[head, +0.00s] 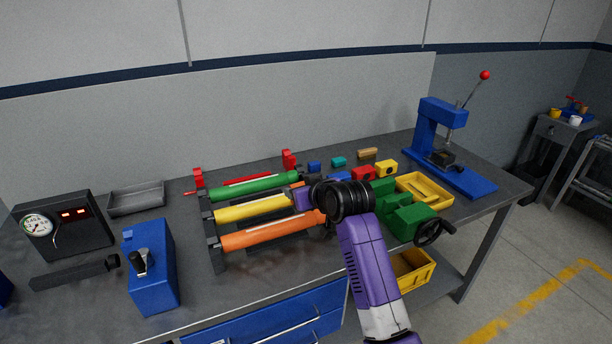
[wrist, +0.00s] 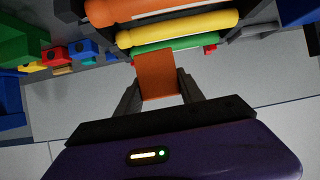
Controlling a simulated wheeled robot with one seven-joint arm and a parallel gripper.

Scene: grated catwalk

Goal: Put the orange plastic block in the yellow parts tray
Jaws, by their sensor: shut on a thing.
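The orange plastic block (wrist: 157,76) is between the two fingers of my gripper (wrist: 160,88) in the wrist view, and the gripper is shut on it. In the head view my arm's dark wrist joint hides the fingers, and I cannot make out the block there. The gripper is over the roller rack, left of the green vise. The yellow parts tray (head: 437,203) lies on the bench to the right, behind the vise, and looks empty. The block is well apart from it.
The rack has green (head: 253,187), yellow (head: 240,210) and orange rollers (head: 262,235). The green vise (head: 408,218) stands before the tray, and a blue press (head: 440,130) stands right. Small coloured blocks line the back. A yellow bin (head: 424,278) is below the bench.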

